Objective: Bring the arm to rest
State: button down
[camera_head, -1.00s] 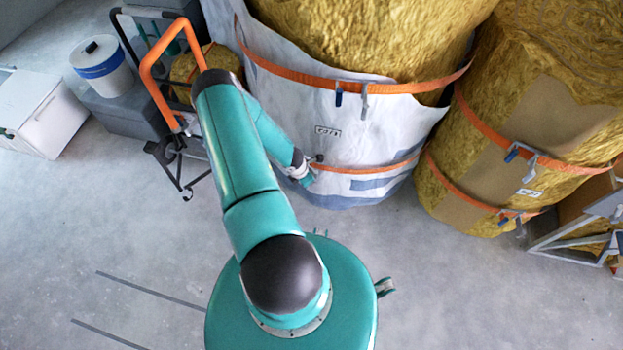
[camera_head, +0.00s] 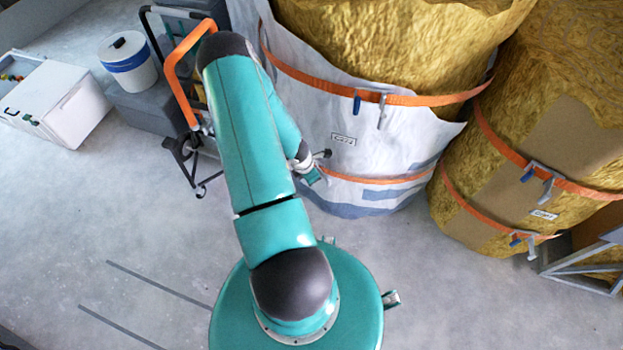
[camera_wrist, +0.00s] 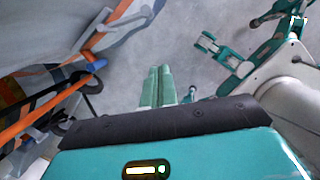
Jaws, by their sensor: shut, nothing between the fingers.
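My arm (camera_head: 255,150) rises from my teal body and bends over, with its end hanging low in front of the wrapped insulation roll. My gripper (camera_head: 313,176) shows small at the end of the arm in the head view, partly hidden by the arm. In the wrist view my gripper (camera_wrist: 157,72) has its two green fingers side by side, shut, with nothing held and grey floor beyond them.
A white-wrapped insulation roll (camera_head: 342,105) with orange straps stands close behind my gripper; a second roll (camera_head: 470,190) stands right. An orange-handled cart (camera_head: 176,85), a white-blue bucket (camera_head: 128,65) and a white box (camera_head: 75,105) are at left. Floor at lower left is clear.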

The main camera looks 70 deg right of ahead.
dwell(0.4)
jog(key=w+r+m+t+h, duration=0.1)
jog(key=w+r+m+h, duration=0.15)
jog(key=w+r, duration=1.45)
jog(key=w+a+r+m+t, duration=0.1)
jog(key=w+a+r, duration=0.25)
jog(key=r, duration=0.25)
jog(key=w+a+r+m, duration=0.2)
jog(key=a+r, duration=0.2)
jog(key=r, duration=0.1)
jog(key=w+a+r+m+t, duration=0.1)
jog(key=w+a+r, duration=0.1)
jog(key=a+r, duration=0.3)
jog(key=w+a+r+m+t+y, duration=0.1)
jog(key=a+r+m+t, duration=0.1)
jog(key=a+r, duration=1.2)
jog(key=s+a+r+t+y, duration=0.1)
jog(key=s+a+r+y, duration=0.1)
jog(key=a, duration=0.6)
jog(key=s+a+r+m+t+y, duration=0.1)
jog(key=s+a+r, duration=0.4)
jog(key=s+a, duration=0.2)
jog(key=shift+s+a+r+y, duration=0.2)
jog(key=shift+a+r+y, duration=0.15)
jog(key=shift+a, duration=0.85)
jog(key=shift+d+m, duration=0.15)
jog(key=shift+m, duration=0.2)
